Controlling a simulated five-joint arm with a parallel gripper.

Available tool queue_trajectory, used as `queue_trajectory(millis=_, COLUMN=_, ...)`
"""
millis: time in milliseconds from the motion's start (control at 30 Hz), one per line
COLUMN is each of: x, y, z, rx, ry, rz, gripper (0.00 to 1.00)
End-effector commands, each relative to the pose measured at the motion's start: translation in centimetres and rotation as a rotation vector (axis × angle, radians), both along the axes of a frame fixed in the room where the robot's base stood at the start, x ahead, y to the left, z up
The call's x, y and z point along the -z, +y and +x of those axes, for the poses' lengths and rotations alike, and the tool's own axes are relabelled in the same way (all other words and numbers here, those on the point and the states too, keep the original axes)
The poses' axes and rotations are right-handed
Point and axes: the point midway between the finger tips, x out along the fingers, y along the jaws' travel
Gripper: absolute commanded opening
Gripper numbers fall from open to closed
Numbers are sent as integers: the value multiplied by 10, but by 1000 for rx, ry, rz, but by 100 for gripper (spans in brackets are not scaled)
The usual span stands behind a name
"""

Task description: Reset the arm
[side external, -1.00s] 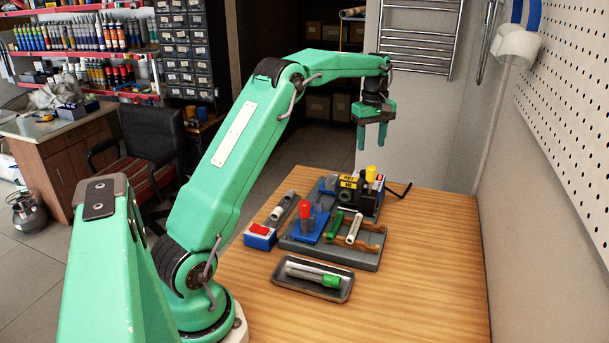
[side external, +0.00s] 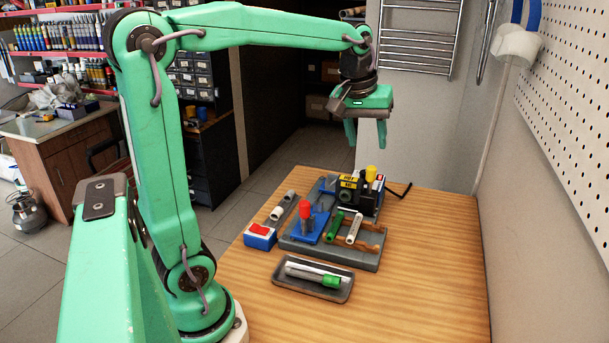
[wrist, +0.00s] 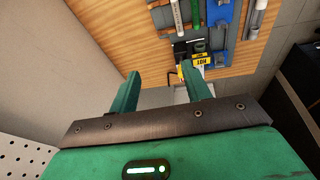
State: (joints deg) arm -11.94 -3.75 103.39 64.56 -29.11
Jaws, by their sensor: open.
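My gripper (side external: 366,132) is green and hangs high above the far part of the wooden table, pointing down. Its two fingers are apart with nothing between them; in the wrist view the open fingers (wrist: 166,95) also show empty. Below it on the table (side external: 420,260) is a grey base board (side external: 345,258) carrying a black device with yellow labels (side external: 349,190), a blue fixture with a red-topped part (side external: 305,212), a green-ended tube (side external: 335,225) and a white tube (side external: 354,228). The board also shows in the wrist view.
A dark tray (side external: 312,279) with white tubes and a green piece lies at the near side of the table. A blue box with a red button (side external: 261,236) stands left of the board. A pegboard wall (side external: 570,100) rises at the right. The table's right side is clear.

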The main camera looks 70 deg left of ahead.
Motion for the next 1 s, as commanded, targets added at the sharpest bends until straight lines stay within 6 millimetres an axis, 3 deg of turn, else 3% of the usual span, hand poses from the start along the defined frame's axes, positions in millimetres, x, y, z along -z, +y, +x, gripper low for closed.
queue_trajectory(millis=367, x=8, y=-46, z=-76, rx=295, ry=-82, rz=83, gripper=48)
queue_trajectory(millis=700, x=37, y=-73, z=-139, rx=545, ry=-153, rz=165, gripper=48)
queue_trajectory(millis=1000, x=58, y=-83, z=-167, rx=670, ry=-192, rz=211, gripper=48)
